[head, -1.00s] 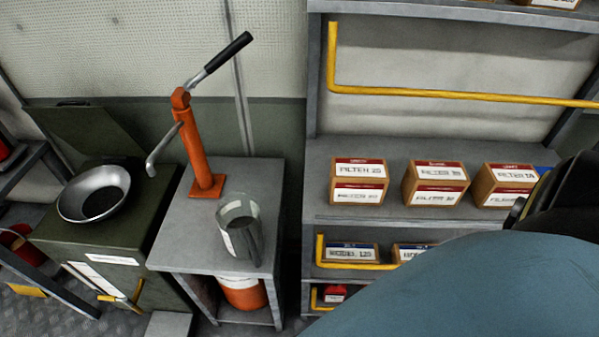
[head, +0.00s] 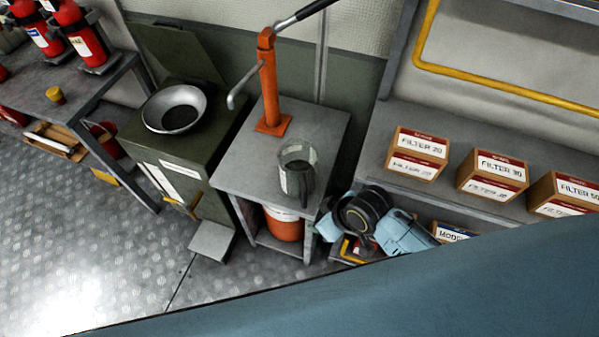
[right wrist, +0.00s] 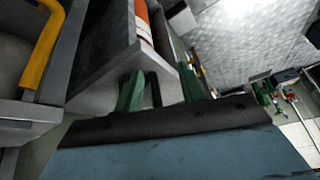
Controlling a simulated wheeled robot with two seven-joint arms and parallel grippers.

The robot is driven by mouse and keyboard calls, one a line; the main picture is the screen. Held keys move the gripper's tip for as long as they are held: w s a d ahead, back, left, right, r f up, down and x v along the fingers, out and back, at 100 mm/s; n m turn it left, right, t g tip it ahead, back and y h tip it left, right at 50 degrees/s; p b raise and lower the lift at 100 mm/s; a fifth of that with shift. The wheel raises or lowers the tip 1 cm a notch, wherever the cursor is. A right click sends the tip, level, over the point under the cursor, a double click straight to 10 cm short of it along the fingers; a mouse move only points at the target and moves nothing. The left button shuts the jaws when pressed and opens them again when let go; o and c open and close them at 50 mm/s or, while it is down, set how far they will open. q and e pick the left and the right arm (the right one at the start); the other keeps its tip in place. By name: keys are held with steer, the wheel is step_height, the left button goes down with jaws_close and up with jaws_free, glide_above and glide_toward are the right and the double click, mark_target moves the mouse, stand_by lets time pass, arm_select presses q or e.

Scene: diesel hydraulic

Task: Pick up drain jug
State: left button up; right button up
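The drain jug (head: 297,165) is a clear, grey-tinted jug with a dark handle facing the front right. It stands upright on the grey stand (head: 232,170), in front of the orange hand pump (head: 270,90). The blue and black end of my right arm is just right of the stand's front corner, below and right of the jug and apart from it. In the right wrist view, my right gripper (right wrist: 160,92) shows two green fingers spread apart near a grey panel. A dark piece shows between them; I cannot tell what it is. My left gripper is not in view.
An orange bucket (head: 284,224) sits under the stand. A green cabinet with a metal pan (head: 174,108) is to the left. Shelves with filter boxes (head: 418,153) and a yellow rail (head: 500,85) are to the right. The floor at lower left is clear.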

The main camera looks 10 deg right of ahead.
steer(key=w+a+r+n+y, duration=0.1)
steer(key=w+a+r+n, duration=0.15)
steer(key=r, duration=0.45)
steer(key=n+g+p, duration=0.2)
steer(key=n+g, duration=0.1)
steer(key=n, duration=0.3)
glide_toward(307, 195)
steer(key=shift+w+d+x, duration=0.1)
steer(key=shift+d+x, duration=0.05)
steer(key=shift+x, duration=1.7)
steer(key=shift+w+d+x, duration=0.1)
steer(key=shift+x, duration=1.8)
steer(key=shift+w+d+x, duration=0.1)
steer(key=shift+d+x, duration=0.05)
steer(key=shift+x, duration=1.7)
steer(key=shift+f, duration=0.15)
jaws_close()
